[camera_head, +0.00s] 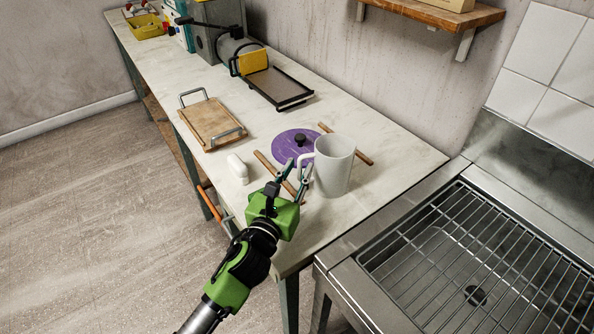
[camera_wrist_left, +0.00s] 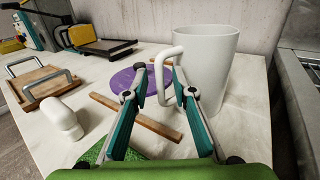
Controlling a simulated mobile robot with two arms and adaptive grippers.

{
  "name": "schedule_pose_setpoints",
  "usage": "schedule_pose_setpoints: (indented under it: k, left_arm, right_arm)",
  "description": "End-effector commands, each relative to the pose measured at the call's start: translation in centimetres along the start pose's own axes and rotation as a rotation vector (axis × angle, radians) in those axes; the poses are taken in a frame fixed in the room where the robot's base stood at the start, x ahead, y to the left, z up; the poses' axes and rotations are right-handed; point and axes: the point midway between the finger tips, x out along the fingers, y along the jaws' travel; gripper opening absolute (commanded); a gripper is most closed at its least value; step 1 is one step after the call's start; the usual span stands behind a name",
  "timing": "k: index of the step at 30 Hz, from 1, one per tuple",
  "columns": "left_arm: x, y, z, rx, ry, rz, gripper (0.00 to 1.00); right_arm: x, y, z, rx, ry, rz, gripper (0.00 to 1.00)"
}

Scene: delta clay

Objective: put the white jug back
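The white jug (camera_head: 335,167) stands upright on the worktop near its front right end, its handle (camera_head: 305,166) turned left towards my left gripper. It also shows in the left wrist view (camera_wrist_left: 208,70). My left gripper (camera_head: 299,170) is open, with its fingertips beside the handle. In the left wrist view the outer bar of the handle (camera_wrist_left: 159,76) shows between the two fingers, with gaps visible; I cannot tell whether either finger touches it. My right gripper is not in view.
A purple disc with a black knob (camera_head: 291,146) and wooden sticks (camera_head: 350,147) lie around the jug. A small white object (camera_head: 237,168) and a wooden board with metal handles (camera_head: 211,122) lie left. A metal sink with a rack (camera_head: 470,262) is at right.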

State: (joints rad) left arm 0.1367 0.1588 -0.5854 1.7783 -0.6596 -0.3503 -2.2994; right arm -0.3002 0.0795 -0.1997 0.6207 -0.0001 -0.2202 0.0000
Motion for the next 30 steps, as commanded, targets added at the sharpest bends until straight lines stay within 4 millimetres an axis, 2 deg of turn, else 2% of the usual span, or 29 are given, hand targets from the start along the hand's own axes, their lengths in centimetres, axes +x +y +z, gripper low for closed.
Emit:
schedule_pose_setpoints:
  k: [11, 14, 24, 30]
  left_arm:
    - [-0.4, 0.0, 0.3, -0.001, 0.002, 0.000, 0.24]
    - [-1.9, 0.0, 0.3, -0.002, 0.003, 0.000, 0.24]
    - [-9.1, 0.0, 0.3, 0.000, 0.002, 0.000, 0.24]
    - [-11.5, 0.0, 0.2, -0.001, 0.001, 0.000, 0.24]
  right_arm:
    - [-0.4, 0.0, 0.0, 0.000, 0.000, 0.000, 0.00]
    - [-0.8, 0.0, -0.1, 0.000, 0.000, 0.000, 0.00]
    - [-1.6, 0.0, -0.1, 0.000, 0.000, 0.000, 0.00]
    - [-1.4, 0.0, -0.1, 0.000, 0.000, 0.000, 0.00]
